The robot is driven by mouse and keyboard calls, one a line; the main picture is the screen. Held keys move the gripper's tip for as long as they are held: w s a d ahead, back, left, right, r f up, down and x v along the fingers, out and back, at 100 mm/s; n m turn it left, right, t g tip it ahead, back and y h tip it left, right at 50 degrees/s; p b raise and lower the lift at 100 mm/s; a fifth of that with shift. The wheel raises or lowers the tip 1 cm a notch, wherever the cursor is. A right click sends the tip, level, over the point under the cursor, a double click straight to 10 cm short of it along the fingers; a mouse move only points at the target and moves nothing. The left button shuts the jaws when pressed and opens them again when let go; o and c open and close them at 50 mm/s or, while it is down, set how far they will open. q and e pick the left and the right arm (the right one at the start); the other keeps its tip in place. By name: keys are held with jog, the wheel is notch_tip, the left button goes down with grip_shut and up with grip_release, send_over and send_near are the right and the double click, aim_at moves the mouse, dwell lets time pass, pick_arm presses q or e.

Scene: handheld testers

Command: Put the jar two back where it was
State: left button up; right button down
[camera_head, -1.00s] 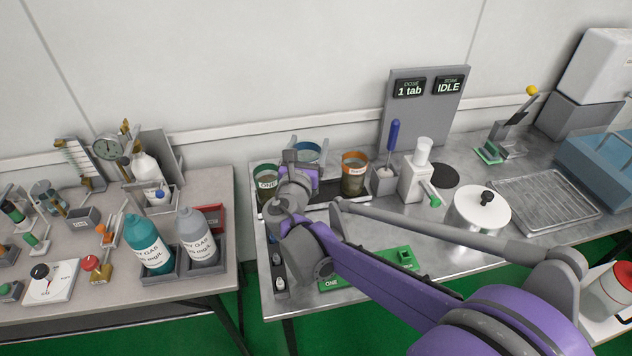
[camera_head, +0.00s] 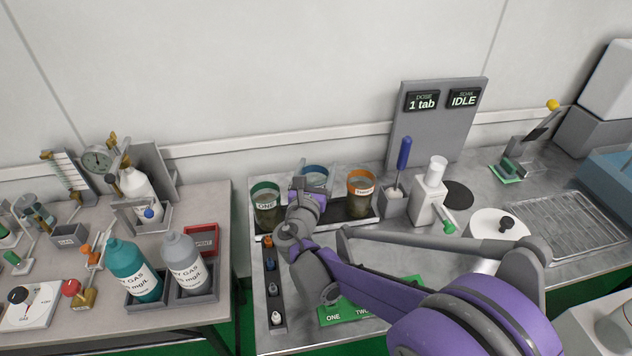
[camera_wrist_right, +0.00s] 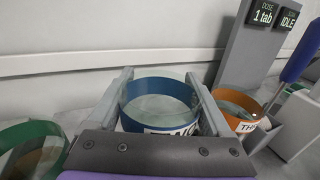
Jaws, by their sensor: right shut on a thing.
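Jar two, clear with a blue band (camera_head: 316,173), is at the tray between the other two jars. Its blue rim and part of a label also show in the right wrist view (camera_wrist_right: 160,92). My right gripper (camera_wrist_right: 158,98) is shut on it, with one finger on each side. My right arm and wrist hide its lower part in the head view, so I cannot tell whether it rests on the tray (camera_head: 345,226). My left gripper is not in view.
Green-banded jar ONE (camera_head: 266,204) stands close on the left and orange-banded jar THREE (camera_head: 360,202) on the right. A grey holder with a blue-handled tool (camera_head: 403,155) and a white dispenser (camera_head: 431,188) stand further right. A green ONE/TWO plate (camera_head: 335,314) lies in front.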

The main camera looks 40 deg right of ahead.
aim_at(317, 179)
jog(key=shift+f+b, duration=0.4)
jog(key=shift+f, duration=1.15)
jog(key=shift+f, duration=0.2)
grip_release()
jog(key=shift+r, duration=0.3)
jog(key=v, duration=1.2)
jog(key=shift+p, duration=0.45)
